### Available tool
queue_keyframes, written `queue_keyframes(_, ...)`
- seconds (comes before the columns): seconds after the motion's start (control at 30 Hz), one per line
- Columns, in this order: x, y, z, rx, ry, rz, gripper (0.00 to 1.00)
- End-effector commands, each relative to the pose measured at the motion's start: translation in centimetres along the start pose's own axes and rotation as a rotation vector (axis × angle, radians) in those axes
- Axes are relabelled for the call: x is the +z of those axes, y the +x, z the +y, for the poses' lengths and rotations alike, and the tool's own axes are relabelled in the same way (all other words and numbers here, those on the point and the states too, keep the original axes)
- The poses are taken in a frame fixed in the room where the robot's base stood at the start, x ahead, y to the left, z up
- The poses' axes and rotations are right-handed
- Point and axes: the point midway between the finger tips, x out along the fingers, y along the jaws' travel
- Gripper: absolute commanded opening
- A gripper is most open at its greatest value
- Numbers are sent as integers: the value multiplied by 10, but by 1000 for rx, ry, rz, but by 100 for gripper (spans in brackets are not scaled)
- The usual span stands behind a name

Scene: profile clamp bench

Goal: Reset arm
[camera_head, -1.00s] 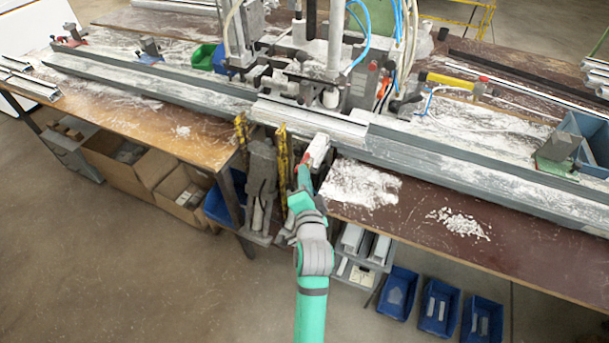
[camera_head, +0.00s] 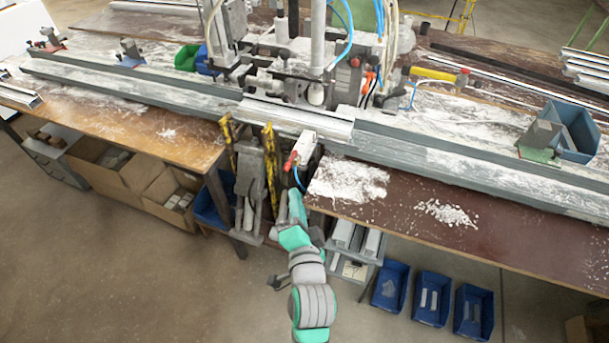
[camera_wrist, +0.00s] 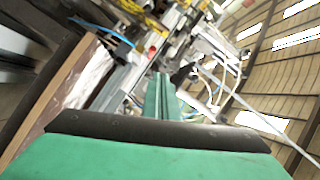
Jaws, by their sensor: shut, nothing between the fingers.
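My arm rises from the bottom middle of the head view, in front of the bench. My gripper (camera_head: 293,196) is at its upper end, just below the small white box with a red lever (camera_head: 291,160) at the bench's front edge. A gap shows between gripper and lever. In the wrist view, the green fingers of my gripper (camera_wrist: 160,82) are together, with nothing visible between them.
The clamp machine (camera_head: 318,60) stands behind, with a long grey profile rail (camera_head: 440,158) along the bench. White shavings lie on the brown bench top (camera_head: 400,222). Blue bins (camera_head: 390,287) and cardboard boxes (camera_head: 100,165) sit below. The floor at front left is clear.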

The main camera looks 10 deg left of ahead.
Motion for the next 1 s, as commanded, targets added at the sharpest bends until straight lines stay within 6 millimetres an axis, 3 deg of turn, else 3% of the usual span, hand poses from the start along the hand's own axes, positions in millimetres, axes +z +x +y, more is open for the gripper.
queue_keyframes(0.27, 0, -3, 3, 4, -5, 4, 0)
queue_keyframes(0.43, 5, -21, 30, 38, -64, 30, 0)
queue_keyframes(0.7, 21, -85, 93, 130, -273, 90, 0)
queue_keyframes(1.0, 40, -170, 137, 230, -538, 116, 0)
